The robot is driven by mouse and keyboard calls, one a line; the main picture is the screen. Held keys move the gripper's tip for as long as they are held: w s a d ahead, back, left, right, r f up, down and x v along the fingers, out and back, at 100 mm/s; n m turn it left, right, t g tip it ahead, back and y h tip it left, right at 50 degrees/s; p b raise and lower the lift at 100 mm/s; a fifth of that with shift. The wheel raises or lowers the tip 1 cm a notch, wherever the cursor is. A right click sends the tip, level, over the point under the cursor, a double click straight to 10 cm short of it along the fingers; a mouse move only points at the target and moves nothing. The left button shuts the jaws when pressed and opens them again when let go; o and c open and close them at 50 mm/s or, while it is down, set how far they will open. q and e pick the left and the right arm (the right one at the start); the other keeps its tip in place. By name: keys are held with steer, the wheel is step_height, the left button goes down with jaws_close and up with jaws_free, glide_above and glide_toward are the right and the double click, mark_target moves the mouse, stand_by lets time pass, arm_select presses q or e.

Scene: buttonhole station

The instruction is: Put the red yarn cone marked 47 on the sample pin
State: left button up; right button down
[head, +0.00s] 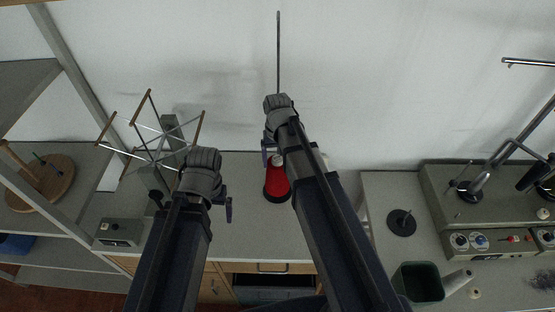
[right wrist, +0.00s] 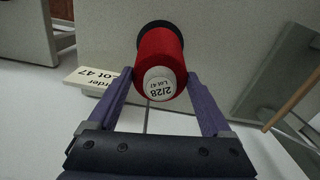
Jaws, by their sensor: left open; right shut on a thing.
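The red yarn cone (head: 276,184) shows below my right gripper (head: 270,150) in the head view, over the grey middle table. In the right wrist view the cone (right wrist: 160,56) has a white top label reading "2/28 Lot 47" and a dark base. My right gripper is shut on the cone, its purple fingers on either side. Whether the base touches the table is unclear. My left gripper (head: 228,206) is open and empty, left of the cone. A round black disc with a short upright pin (head: 401,222) stands on the right table; I cannot tell whether it is the sample pin.
A card reading "Lot 47" (right wrist: 98,78) lies beside the cone. A yarn swift (head: 158,140) and a wooden peg stand (head: 40,183) are at left. A green bin (head: 418,282) and a control panel with knobs (head: 495,241) are at right.

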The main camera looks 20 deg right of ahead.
steer(key=shift+f+b, duration=0.5)
jaws_free()
steer(key=shift+r, duration=0.1)
step_height(320, 180, up, 8)
steer(key=p, duration=0.8)
steer(key=shift+f, duration=0.3)
step_height(320, 180, down, 8)
steer(key=b, duration=0.8)
steer(key=shift+r, duration=0.3)
